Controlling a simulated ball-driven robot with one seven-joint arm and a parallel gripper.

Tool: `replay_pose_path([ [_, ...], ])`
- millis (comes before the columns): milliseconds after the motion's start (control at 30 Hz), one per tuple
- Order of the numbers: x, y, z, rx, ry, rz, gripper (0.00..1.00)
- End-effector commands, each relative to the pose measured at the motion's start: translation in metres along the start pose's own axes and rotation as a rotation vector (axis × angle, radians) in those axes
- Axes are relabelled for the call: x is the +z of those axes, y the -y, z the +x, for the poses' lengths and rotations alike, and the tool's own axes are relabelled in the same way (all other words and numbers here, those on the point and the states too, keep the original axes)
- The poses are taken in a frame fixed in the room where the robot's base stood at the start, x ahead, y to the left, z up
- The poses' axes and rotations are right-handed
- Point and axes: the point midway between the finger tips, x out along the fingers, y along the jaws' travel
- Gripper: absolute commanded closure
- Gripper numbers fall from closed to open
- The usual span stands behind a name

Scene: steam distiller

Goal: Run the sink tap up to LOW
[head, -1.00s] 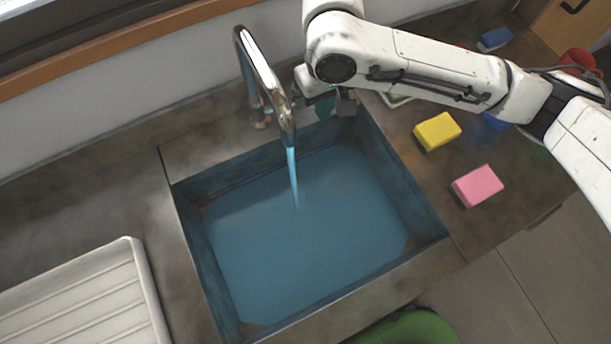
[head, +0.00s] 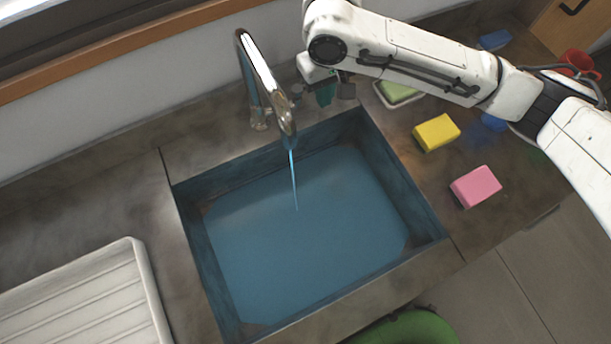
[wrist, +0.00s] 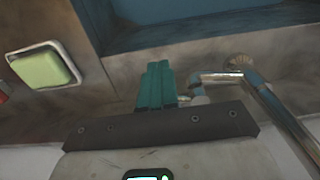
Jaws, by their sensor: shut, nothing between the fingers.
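The chrome sink tap (head: 265,78) stands behind the basin, its spout arching over it. A thin stream of water (head: 293,180) falls into the blue water in the sink (head: 300,235). My gripper (head: 325,95) is just right of the tap at the sink's back edge. In the wrist view my gripper's teal fingers (wrist: 155,88) are together and empty. The tap (wrist: 262,98) shows right of them, with a short side piece (wrist: 197,92) beside the fingertips; I cannot tell whether they touch it.
A green sponge in a white dish (head: 398,92), a yellow sponge (head: 437,131) and a pink sponge (head: 476,186) lie right of the sink. A red mug (head: 580,64) is farther back. A white drainer (head: 90,300) lies at left.

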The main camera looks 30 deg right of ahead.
Motion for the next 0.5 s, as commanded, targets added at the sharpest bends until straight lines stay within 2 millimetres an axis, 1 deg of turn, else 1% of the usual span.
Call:
replay_pose_path([
  [67, -0.0046, -0.002, -0.0003, -0.001, 0.0, 0.001, 1.0],
  [333, -0.0052, -0.0022, -0.0001, 0.0, 0.0, 0.0, 1.0],
  [500, -0.0104, -0.0015, 0.0001, 0.0, 0.0, 0.0, 1.0],
])
